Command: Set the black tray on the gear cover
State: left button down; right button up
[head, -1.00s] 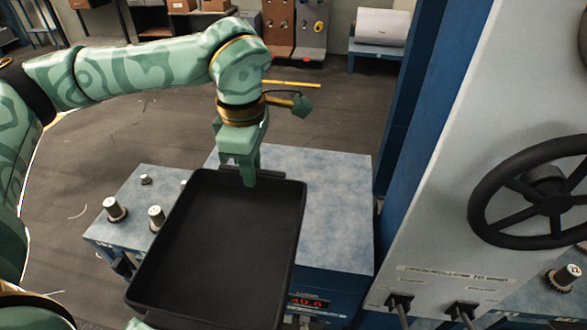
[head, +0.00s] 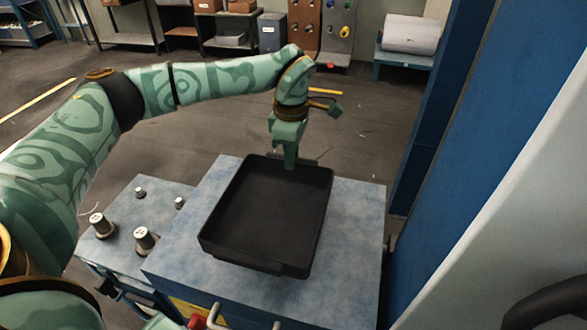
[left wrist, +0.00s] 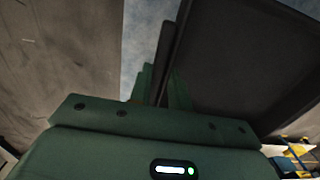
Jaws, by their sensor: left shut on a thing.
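The black tray (head: 265,215) is over the blue-grey flat top of the gear cover (head: 355,235), open side up. It lies within the cover's outline from my head, with bare cover on the left, right and near sides. I cannot tell whether its underside touches the cover. My left gripper (head: 290,160) is shut on the tray's far rim. In the left wrist view the tray (left wrist: 240,60) rises at the right, its rim between the fingers (left wrist: 162,92), and a strip of the cover (left wrist: 145,40) shows beyond. My right gripper does not show.
A lower panel with several knobs (head: 144,238) adjoins the cover at the left. A blue column (head: 440,110) stands close on the right, with a pale machine panel (head: 530,200) beside it. A red part (head: 197,322) and handles are at the near front.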

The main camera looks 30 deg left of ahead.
pick_arm(q)
jog(key=shift+w+a+f, duration=0.1)
jog(key=shift+w+f, duration=0.35)
jog(key=shift+f, duration=0.15)
notch_tip(320, 180, down, 4)
jog(key=shift+w+a+r+b, duration=0.15)
jog(key=shift+r+b, duration=0.1)
jog(key=shift+b, duration=0.15)
jog(key=c, duration=1.3)
grip_release()
notch_tip(320, 180, up, 12)
jog(key=shift+r+p, duration=0.1)
jog(key=shift+p, duration=0.9)
